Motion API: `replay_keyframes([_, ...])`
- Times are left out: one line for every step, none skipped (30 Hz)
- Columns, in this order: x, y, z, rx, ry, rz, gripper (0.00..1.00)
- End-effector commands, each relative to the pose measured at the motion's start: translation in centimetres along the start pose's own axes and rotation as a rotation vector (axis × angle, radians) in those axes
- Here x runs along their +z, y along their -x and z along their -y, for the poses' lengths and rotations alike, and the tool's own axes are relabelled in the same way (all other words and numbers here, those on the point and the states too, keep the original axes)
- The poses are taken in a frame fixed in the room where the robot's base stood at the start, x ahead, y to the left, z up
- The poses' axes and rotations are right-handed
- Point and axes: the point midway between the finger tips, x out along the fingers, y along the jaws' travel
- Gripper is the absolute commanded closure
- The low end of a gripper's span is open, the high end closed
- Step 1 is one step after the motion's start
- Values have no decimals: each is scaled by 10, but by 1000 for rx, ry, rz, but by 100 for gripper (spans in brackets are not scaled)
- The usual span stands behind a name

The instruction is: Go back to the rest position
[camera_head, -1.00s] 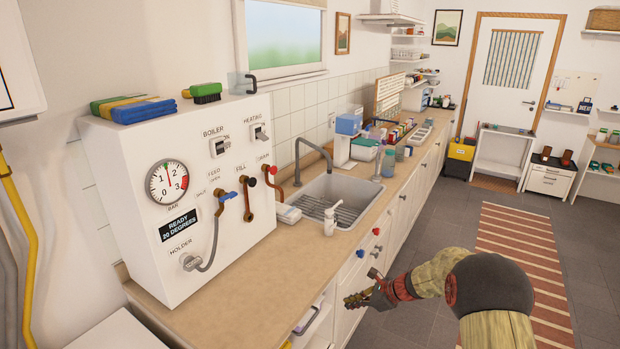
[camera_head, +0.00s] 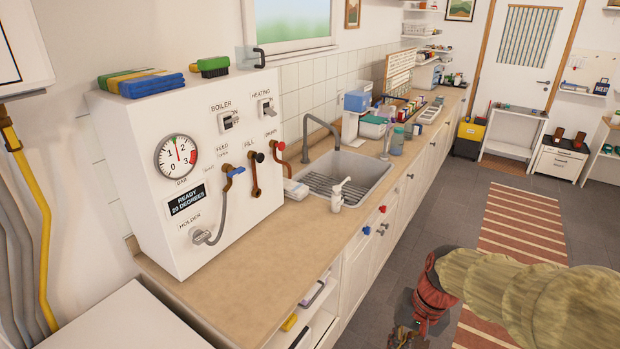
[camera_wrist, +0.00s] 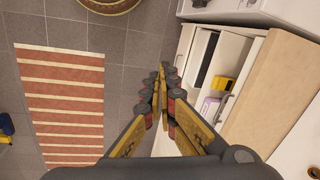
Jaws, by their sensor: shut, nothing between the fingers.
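My gripper (camera_wrist: 161,72) is in the wrist view, its yellow and dark fingers together at the tips with nothing between them. It hangs over the floor, in front of the cabinets and clear of them. In the head view my gripper (camera_head: 408,336) is low at the bottom edge, partly cut off, below my red wrist and yellowish arm. It stands to the right of the counter (camera_head: 240,262) and touches nothing that I can see.
A white boiler panel (camera_head: 145,210) with a gauge stands on the counter, left of the sink (camera_head: 347,178). An open shelf (camera_wrist: 212,82) with a yellow item is right of my gripper in the wrist view. A striped rug (camera_wrist: 62,100) lies on open grey floor.

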Motion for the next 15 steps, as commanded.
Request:
replay_keyframes([14,15,-4,22,61,-34,100])
replay_keyframes([21,22,-7,36,94,-51,100])
replay_keyframes([31,31,-12,54,134,-74,100])
replay_keyframes([38,37,-15,67,163,-92,100])
replay_keyframes([44,43,-18,80,189,-111,100])
replay_keyframes([52,52,-21,94,220,-138,100])
replay_keyframes([59,57,-23,105,241,-158,100])
replay_keyframes([65,63,-26,115,260,-179,100])
replay_keyframes([72,70,-28,125,280,-208,100])
replay_keyframes([77,76,-30,132,294,-231,100])
replay_keyframes([82,81,-31,136,307,-254,100])
replay_keyframes([87,88,-31,139,322,-284,100])
replay_keyframes([91,93,-31,139,331,-307,100])
replay_keyframes([94,98,-30,137,338,-328,100])
replay_keyframes([98,105,-28,131,346,-355,100])
